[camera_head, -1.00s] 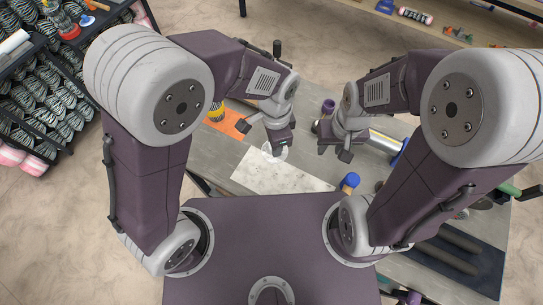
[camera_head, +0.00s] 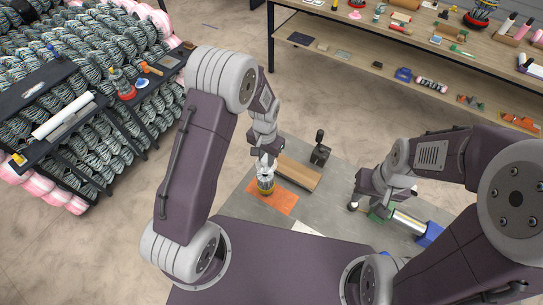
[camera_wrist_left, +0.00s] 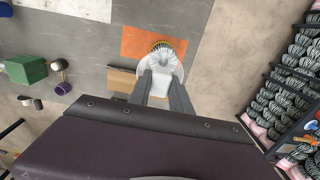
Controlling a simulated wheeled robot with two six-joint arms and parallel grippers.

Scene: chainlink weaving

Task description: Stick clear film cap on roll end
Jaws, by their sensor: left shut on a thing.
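My left gripper (camera_head: 266,160) is shut on the clear film cap (camera_head: 265,174), a pale see-through piece. In the left wrist view the cap (camera_wrist_left: 164,82) sits between the two fingers and spreads as a disc beyond them. Right by it is a yellow and dark round thing (camera_head: 265,187) on an orange mat (camera_head: 281,201); the left wrist view shows its yellow rim (camera_wrist_left: 170,44) partly behind the cap. I cannot tell whether they touch. My right gripper (camera_head: 368,200) looks open over the right part of the table. A silver cylinder with a yellow band (camera_head: 408,221) lies there.
A brown block (camera_head: 299,173) and a dark upright tool (camera_head: 320,150) stand just right of the orange mat. A rack of coils (camera_head: 70,110) is at the left.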

